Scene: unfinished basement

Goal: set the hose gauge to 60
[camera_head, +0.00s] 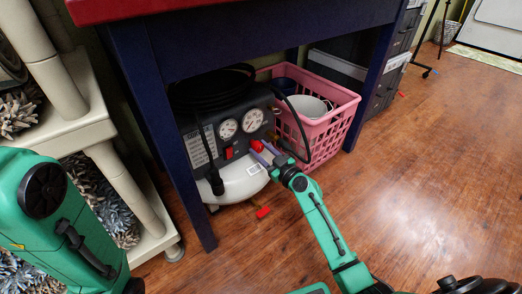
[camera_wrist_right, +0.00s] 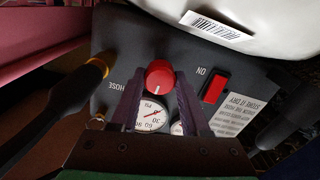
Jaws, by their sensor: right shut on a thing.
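The compressor's dark panel (camera_head: 205,140) carries two round white gauges under the table. In the right wrist view the panel is upside down, with a HOSE label beside the hose gauge (camera_wrist_right: 152,117). That gauge has a thin red needle, but its exact reading is too small to tell. The red knob (camera_wrist_right: 160,74) has a white mark line. My right gripper (camera_wrist_right: 160,80) is shut on the knob, a finger on each side; it also shows in the head view (camera_head: 264,152). Its fingers partly cover the second gauge (camera_wrist_right: 178,128). My left arm shows at the left, its gripper out of view.
A red ON switch (camera_wrist_right: 214,87) sits beside the knob. A pink basket (camera_head: 325,130) stands right of the compressor. The blue table leg (camera_head: 190,180) is in front on the left, near a cream shelf (camera_head: 150,205). Wooden floor (camera_head: 430,170) is open at the right.

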